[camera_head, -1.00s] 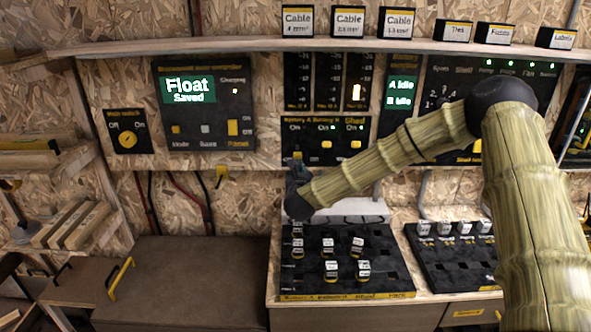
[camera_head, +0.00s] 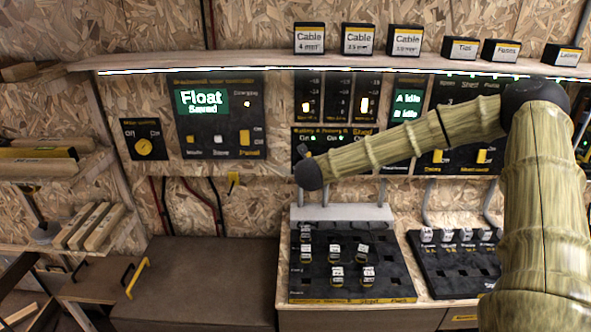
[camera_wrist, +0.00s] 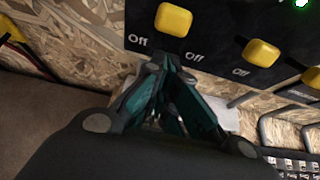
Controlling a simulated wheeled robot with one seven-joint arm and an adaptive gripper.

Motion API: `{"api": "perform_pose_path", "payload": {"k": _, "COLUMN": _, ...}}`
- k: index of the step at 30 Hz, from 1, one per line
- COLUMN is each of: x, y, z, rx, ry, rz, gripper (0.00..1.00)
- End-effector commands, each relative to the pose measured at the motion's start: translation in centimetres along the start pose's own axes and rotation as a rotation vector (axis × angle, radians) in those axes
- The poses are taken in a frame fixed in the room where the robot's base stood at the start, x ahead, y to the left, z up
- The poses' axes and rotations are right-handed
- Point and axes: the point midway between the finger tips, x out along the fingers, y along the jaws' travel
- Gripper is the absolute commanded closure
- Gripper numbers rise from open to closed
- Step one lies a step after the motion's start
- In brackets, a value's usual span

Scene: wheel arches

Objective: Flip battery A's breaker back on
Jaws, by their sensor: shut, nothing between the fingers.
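The battery breaker panel (camera_head: 373,134) is a black plate on the wall, with battery and shed labels and small green lights. The wrist view shows its lower edge close up, with a yellow switch (camera_wrist: 173,20) at the left, another yellow switch (camera_wrist: 261,52) to its right, and "Off" labels below. I cannot tell from the wrist view which switch is battery A's. My gripper (camera_wrist: 168,63) is shut and empty, its tips just below the panel's lower edge near the left switch. Contact is not clear.
A charge display reading "Float" (camera_head: 201,101) and a main switch (camera_head: 144,147) are left of the panel. A shelf (camera_head: 230,68) with labelled boxes runs above. Below is a black sloped board (camera_head: 400,275) with several small switches. Pipes and a second board stand to the right.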

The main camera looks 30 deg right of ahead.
Motion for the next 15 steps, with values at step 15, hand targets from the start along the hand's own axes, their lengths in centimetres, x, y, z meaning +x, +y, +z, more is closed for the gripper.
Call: {"api": "perform_pose_path", "payload": {"k": 15, "x": -0.7, "y": 0.4, "z": 1.3, "rx": 0.000, "ry": -0.004, "rz": 0.004, "gripper": 1.00}}
